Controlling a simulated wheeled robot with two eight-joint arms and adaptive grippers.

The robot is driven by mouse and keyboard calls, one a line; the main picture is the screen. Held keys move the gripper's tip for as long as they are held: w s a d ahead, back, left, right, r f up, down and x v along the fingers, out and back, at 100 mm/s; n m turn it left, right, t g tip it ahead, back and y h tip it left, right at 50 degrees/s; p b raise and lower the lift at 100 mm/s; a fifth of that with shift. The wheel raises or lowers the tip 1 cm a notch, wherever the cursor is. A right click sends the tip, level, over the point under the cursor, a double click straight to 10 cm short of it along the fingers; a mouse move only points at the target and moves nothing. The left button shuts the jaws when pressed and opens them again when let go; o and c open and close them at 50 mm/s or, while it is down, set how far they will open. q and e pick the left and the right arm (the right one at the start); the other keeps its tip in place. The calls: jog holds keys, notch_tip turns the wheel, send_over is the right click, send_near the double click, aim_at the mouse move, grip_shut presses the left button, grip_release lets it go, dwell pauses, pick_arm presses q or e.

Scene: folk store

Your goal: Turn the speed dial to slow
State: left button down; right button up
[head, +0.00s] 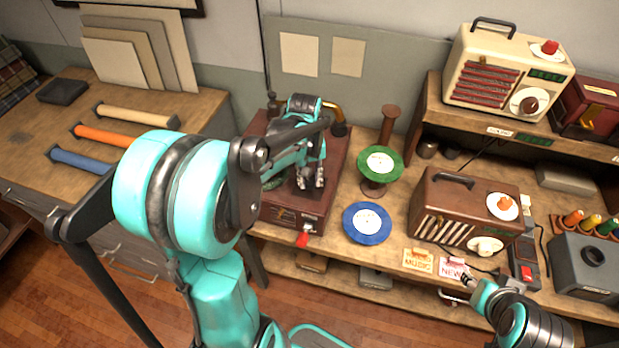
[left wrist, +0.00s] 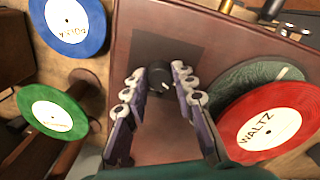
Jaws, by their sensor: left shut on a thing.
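The record player (head: 336,165) is a dark red box on the bench in the head view; its top (left wrist: 200,40) fills the middle of the left wrist view. The speed dial (left wrist: 159,76) is a small black knob with a white mark, standing on a dark plate on that top. My left gripper (head: 311,182) points down over the player, its fingers (left wrist: 157,72) shut on the dial from both sides. The dial is hidden in the head view, and no speed label is readable. My right gripper (head: 467,280) is at the bench's front edge by the news card; its opening is unclear.
A green record (head: 380,164) on a stand and a blue record (head: 367,223) are right of the player. A brown radio (head: 466,212) stands further right.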

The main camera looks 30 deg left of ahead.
aim_at(308, 182)
dwell(0.4)
pick_arm(q)
jog(key=c, duration=1.2)
grip_release()
jog(key=r, duration=1.2)
jog(key=shift+s+a, duration=0.2)
